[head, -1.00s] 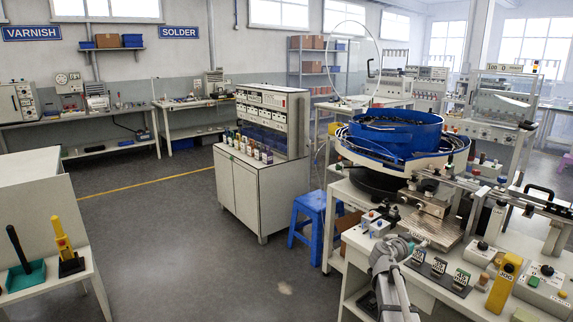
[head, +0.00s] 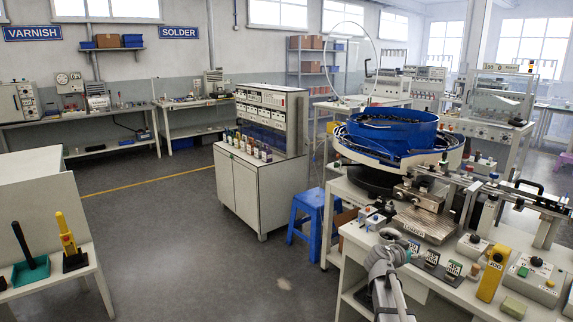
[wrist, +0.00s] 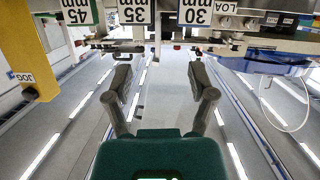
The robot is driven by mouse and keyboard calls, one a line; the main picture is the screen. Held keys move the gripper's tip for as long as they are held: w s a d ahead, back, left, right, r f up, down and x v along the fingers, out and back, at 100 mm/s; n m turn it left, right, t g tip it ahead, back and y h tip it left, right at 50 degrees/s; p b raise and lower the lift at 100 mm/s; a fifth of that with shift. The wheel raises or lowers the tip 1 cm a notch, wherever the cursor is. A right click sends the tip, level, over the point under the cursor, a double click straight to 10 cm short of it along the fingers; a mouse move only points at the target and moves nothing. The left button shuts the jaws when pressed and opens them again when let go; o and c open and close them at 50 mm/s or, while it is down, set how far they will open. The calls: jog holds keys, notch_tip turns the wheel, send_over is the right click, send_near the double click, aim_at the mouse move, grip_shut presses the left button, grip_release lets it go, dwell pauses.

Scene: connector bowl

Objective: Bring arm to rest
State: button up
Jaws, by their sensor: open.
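My gripper (wrist: 160,76) is open in the wrist view, with its two dark fingers apart and nothing between them. In the head view my gripper (head: 388,237) is at the end of my grey arm, by the front left edge of the right workbench (head: 358,238). The arm rises from the bottom of the picture and partly covers that edge. The fingers are small there, and I cannot tell whether they touch anything.
The workbench carries label blocks (head: 431,260), a yellow upright box (head: 492,276), a grey control box (head: 532,279) and a blue bowl feeder (head: 393,134). A blue stool (head: 312,216) stands left of it. The floor (head: 185,235) in the middle is clear.

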jog(key=s+a+f+n+g+y, duration=0.45)
jog(key=s+a+f+y, duration=0.2)
jog(key=s+a, duration=0.45)
jog(key=s+a+f+n+g+y, duration=0.45)
jog(key=s+a+f, duration=0.25)
jog(key=s+a, duration=0.5)
notch_tip(320, 180, up, 15)
jog(key=n+y+p, duration=0.1)
jog(key=p, duration=1.4)
jog(key=shift+t, duration=0.3)
jog(key=shift+s, duration=0.1)
